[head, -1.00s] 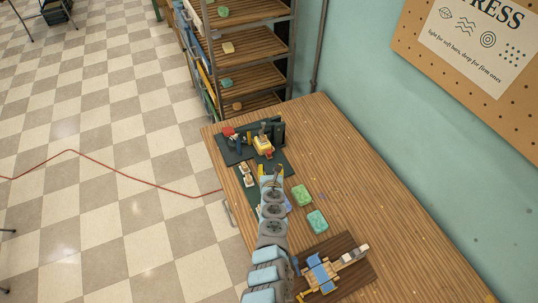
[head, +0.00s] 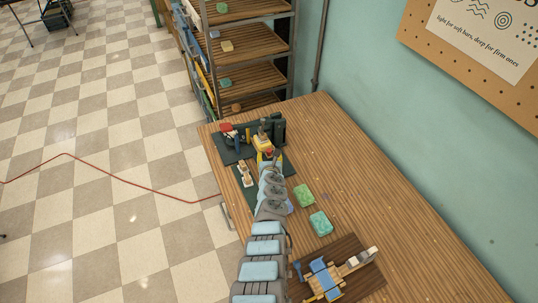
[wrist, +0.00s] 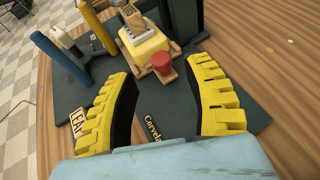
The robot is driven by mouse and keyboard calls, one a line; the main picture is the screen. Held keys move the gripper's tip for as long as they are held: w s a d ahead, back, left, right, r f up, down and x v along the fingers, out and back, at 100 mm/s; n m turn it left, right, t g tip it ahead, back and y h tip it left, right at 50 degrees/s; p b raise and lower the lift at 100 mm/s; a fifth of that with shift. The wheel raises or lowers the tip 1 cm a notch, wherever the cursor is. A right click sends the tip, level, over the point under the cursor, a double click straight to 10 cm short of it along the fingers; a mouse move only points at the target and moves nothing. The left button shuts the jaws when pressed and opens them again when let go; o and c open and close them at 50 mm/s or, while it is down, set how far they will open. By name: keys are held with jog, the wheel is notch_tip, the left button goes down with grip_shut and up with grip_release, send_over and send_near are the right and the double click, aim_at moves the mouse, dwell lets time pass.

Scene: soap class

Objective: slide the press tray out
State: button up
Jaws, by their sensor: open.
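The press tray (wrist: 166,76) is a small wooden slide with a red knob (wrist: 162,63) at its near end. A yellow soap bar (wrist: 145,46) sits on it, with the press's stamp over or on the bar; I cannot tell whether they touch. In the head view the yellow bar (head: 262,146) shows at the press, at the far end of the table. My gripper (wrist: 163,70) is open, its yellow ribbed fingers on either side of the knob and a little short of it. Nothing is between the fingers. The far part of the tray is hidden.
Blue (wrist: 58,58) and yellow (wrist: 94,27) posts stand left of the press on the dark mat (wrist: 70,92). Green (head: 304,195) and teal (head: 321,223) soaps lie right of my arm. A wooden board (head: 350,282) with a blue tool is nearer. The table's right side is mostly clear.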

aim_at(269, 151)
jog(key=shift+w+f+b, duration=0.55)
jog(key=shift+f+b, duration=0.05)
jog(key=shift+b, duration=0.2)
jog(key=shift+b+x, duration=0.8)
jog(key=shift+b, duration=0.4)
jog(key=shift+w+f+b, duration=0.2)
jog(key=shift+w+b, duration=0.2)
jog(key=shift+b, duration=0.45)
jog(key=shift+w+b, duration=0.7)
jog(key=shift+b, duration=0.5)
grip_shut()
